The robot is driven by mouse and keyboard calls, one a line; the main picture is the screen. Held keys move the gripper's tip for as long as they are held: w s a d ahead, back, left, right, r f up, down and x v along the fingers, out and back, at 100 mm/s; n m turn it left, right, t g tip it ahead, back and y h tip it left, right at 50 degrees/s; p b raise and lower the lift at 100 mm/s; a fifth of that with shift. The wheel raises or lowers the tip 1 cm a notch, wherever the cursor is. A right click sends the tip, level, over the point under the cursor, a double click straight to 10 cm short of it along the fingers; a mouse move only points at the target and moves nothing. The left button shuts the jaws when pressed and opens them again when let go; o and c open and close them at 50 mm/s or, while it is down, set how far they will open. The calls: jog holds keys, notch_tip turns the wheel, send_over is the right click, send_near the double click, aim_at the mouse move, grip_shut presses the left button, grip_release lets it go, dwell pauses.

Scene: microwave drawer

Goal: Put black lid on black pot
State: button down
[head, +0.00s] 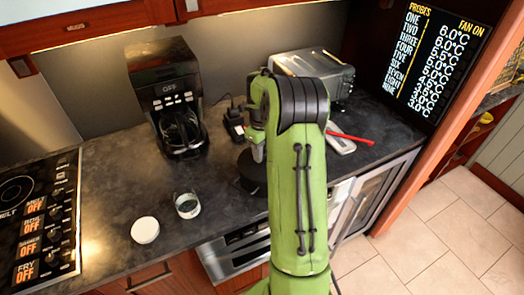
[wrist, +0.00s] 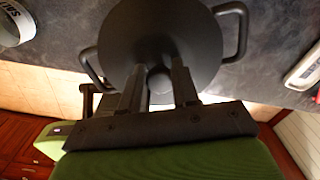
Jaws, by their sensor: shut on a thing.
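In the wrist view my gripper (wrist: 159,68) is shut on the knob of the round black lid (wrist: 195,30). The black pot shows there by its two side handles (wrist: 236,32), which stick out past the lid's edge at left and right. The lid lies over the pot in this view and hides its rim, so I cannot tell whether it touches. In the head view my gripper (head: 257,150) is over a dark round shape (head: 249,178) on the counter, the lid or pot, partly hidden by my green arm.
A coffee maker (head: 167,95) and a toaster (head: 318,72) stand at the back of the dark counter (head: 105,185). A glass jar (head: 188,206) and a white round item (head: 145,230) are at the front left. A pale device (head: 340,145) and red object (head: 350,137) lie right of my arm.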

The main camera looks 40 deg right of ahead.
jog(key=shift+f, duration=0.1)
jog(key=shift+c, duration=1.4)
grip_release()
jog(key=shift+r+p, duration=2.6)
jog(key=shift+r, duration=1)
jog(key=shift+f, duration=0.1)
